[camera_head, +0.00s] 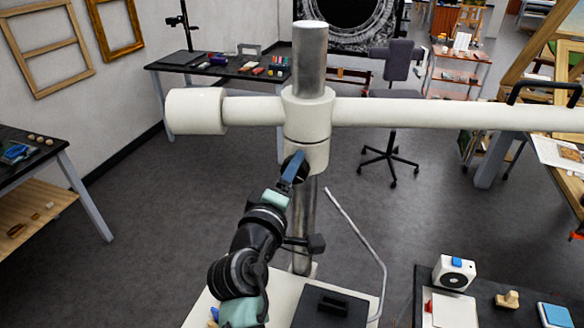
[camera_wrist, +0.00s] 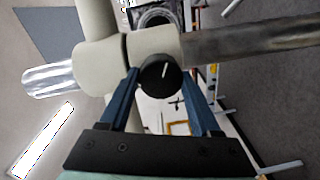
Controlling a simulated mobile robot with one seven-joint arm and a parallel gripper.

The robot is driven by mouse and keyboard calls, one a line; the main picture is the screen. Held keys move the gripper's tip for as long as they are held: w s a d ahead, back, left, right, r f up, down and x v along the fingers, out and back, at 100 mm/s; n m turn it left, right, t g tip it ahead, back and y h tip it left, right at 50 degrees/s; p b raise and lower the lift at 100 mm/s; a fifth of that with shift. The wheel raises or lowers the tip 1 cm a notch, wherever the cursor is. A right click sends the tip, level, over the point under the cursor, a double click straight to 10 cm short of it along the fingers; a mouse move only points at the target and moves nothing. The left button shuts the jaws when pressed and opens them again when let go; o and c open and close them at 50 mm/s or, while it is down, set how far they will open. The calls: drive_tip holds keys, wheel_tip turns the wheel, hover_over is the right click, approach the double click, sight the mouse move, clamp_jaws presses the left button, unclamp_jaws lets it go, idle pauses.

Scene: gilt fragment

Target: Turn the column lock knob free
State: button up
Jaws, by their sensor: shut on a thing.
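The column lock knob (camera_wrist: 157,78) is a round black knob with a white line on its face, set on a cream collar; the line stands nearly upright in the wrist view. My gripper (camera_wrist: 160,76) has its two blue fingers on either side of the knob and is shut on it. In the head view my gripper (camera_head: 294,168) reaches up to the lower collar (camera_head: 307,118), and its blue finger and wrist hide most of the knob. The metal column (camera_head: 310,60) passes upright through the collar; it also shows in the wrist view (camera_wrist: 255,38).
A cream crossbar (camera_head: 430,113) runs from the collar to the right, with a thick end cap (camera_head: 195,110) at left. A bent metal rod (camera_head: 362,240) rises right of the column. A dark bench (camera_head: 490,300) stands front right.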

drive_tip(key=shift+f+n+p, duration=0.1)
drive_tip(key=shift+n+p, duration=0.3)
drive_tip(key=shift+n, duration=0.7)
drive_tip(key=o, duration=1.4)
drive_tip(key=shift+b+v, duration=2.3)
drive_tip(key=shift+v, duration=4.25)
drive_tip(key=shift+a, duration=0.1)
